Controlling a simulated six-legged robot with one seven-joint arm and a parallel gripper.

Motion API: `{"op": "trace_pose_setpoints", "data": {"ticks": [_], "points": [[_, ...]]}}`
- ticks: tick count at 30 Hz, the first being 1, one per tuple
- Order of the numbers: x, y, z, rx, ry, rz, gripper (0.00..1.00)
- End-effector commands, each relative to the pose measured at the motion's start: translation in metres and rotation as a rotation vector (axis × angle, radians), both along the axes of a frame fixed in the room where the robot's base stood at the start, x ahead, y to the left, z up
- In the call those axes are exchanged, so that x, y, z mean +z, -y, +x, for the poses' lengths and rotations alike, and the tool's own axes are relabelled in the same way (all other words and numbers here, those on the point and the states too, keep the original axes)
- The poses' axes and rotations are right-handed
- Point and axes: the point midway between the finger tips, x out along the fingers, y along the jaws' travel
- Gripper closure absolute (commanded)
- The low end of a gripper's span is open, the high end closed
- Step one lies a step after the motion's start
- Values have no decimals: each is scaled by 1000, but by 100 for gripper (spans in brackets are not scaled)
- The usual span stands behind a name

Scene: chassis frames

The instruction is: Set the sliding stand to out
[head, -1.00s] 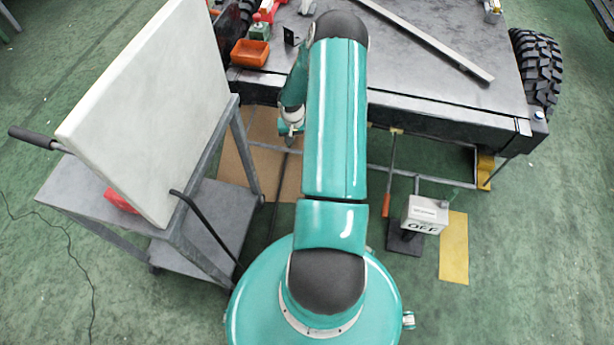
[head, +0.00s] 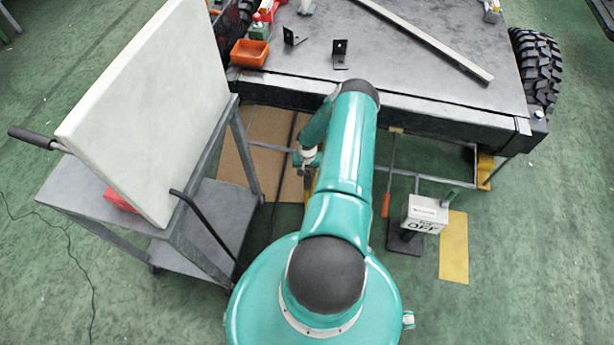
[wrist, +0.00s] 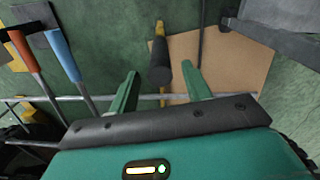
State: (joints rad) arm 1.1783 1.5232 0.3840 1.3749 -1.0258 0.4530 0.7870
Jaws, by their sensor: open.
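A yellow bar with a black cylindrical grip (wrist: 160,62) appears between and beyond my finger tips in the wrist view. It may be the sliding stand's handle, but no label shows which thing the stand is. A bit of yellow (head: 311,180) shows beside my wrist in the head view. My gripper (wrist: 160,72) is open, with its two green fingers apart and nothing clearly held. In the head view my gripper (head: 306,165) is low in front of the dark chassis edge, its fingers partly hidden.
A grey cart (head: 210,215) with a white panel (head: 150,110) stands at left. A box marked OFF (head: 425,214) stands at right, beside an orange-handled bar (head: 386,205). The chassis table (head: 430,75) spans the back. Brown board (head: 238,160) lies beneath its front.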

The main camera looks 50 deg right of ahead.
Motion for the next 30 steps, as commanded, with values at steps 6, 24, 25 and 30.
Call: {"op": "trace_pose_setpoints", "data": {"ticks": [6,24,25,30], "points": [[-31,0,0,-2,2,1,51],[-43,0,0,0,1,-1,77],[-43,0,0,0,1,-1,83],[-43,0,0,0,1,-1,100]]}}
